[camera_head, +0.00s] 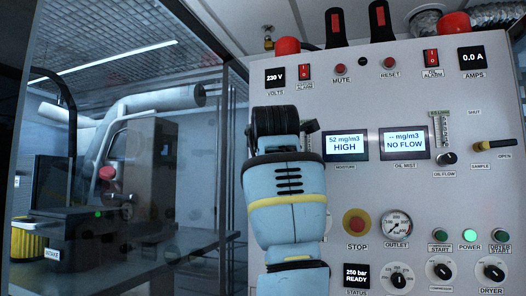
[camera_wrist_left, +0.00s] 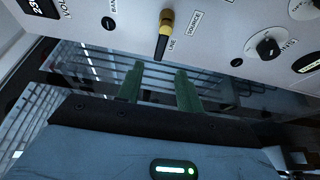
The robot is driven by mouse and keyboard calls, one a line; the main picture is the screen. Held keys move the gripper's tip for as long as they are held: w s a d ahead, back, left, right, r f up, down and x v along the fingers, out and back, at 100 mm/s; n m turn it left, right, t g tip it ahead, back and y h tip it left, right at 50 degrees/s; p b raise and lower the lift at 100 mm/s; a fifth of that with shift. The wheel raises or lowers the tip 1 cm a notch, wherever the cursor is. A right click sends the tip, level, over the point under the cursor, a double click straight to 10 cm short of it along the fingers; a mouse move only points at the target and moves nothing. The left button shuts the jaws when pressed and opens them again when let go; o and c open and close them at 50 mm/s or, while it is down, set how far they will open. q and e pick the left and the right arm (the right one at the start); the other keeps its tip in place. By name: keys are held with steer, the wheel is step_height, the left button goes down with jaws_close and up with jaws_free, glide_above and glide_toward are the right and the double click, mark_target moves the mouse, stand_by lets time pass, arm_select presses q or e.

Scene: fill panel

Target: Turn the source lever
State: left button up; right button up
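The fingertips are just below the handle's end in the picture; I see no contact. In the head view my blue left arm stands before the panel, hiding the lever and its own fingers. My right gripper is not in view.
The grey control panel (camera_head: 450,100) carries displays, a red stop button (camera_head: 356,222), an outlet gauge (camera_head: 397,224) and several knobs. A yellow-and-black sample lever (camera_head: 494,145) is at the right. Left of the panel is a glass partition with machinery behind it.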

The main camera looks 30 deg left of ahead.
arm_select(q)
steer(key=x, duration=0.7)
steer(key=shift+w+a, duration=0.2)
steer(key=shift+w, duration=0.05)
stand_by(0.3)
jaws_close()
